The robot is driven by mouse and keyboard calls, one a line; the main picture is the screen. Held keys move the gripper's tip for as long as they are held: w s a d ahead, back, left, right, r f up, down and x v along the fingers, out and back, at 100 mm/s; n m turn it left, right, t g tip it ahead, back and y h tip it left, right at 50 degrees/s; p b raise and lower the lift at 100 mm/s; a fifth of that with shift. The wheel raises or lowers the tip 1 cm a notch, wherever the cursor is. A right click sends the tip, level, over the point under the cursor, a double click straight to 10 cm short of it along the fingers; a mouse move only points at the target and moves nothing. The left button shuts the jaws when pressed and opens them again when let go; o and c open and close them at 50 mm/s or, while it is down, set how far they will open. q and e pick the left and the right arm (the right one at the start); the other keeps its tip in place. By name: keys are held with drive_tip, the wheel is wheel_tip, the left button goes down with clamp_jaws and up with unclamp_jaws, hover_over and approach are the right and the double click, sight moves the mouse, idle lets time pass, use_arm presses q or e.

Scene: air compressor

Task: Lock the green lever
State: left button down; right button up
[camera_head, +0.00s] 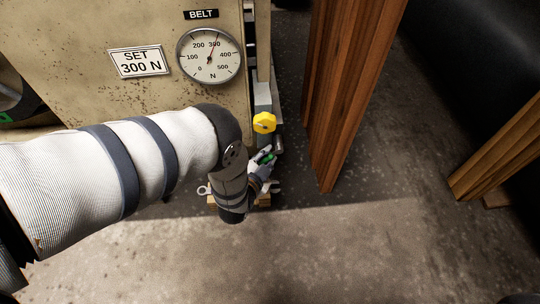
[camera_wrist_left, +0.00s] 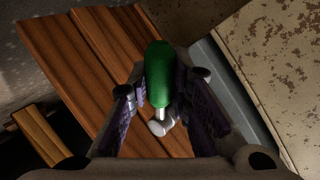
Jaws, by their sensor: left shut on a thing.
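The green lever (camera_wrist_left: 158,75) shows in the left wrist view as a rounded green handle on a short metal stem with a grey joint at its lower end. My left gripper (camera_wrist_left: 162,92) has a dark finger on each side of the handle and is shut on it. In the head view my left gripper (camera_head: 262,163) is at the lower right corner of the machine, with a small bit of the green lever (camera_head: 268,158) showing between its parts. A yellow knob (camera_head: 264,123) sits just above the gripper. My right gripper is not in view.
The beige machine panel (camera_head: 110,88) carries a belt gauge (camera_head: 209,56) with its needle near 300 and a "SET 300 N" plate (camera_head: 140,62). A wooden post (camera_head: 345,80) stands close to the right of the gripper. A wrench (camera_head: 204,190) lies below. Open floor lies in front.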

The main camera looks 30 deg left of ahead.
use_arm(q)
drive_tip(key=shift+s+a+r+m+g+y+p, duration=0.15)
drive_tip(key=shift+a+r+m+g+y+p, duration=0.1)
drive_tip(key=shift+m+g+y, duration=0.2)
drive_tip(key=shift+s+a+r+m+g+y+p, duration=0.15)
drive_tip(key=shift+r+m+g+y+p, duration=0.15)
drive_tip(key=shift+m, duration=0.25)
drive_tip(key=c, duration=1.4)
unclamp_jaws()
drive_tip(key=shift+c, duration=0.2)
drive_tip(key=v, duration=1.2)
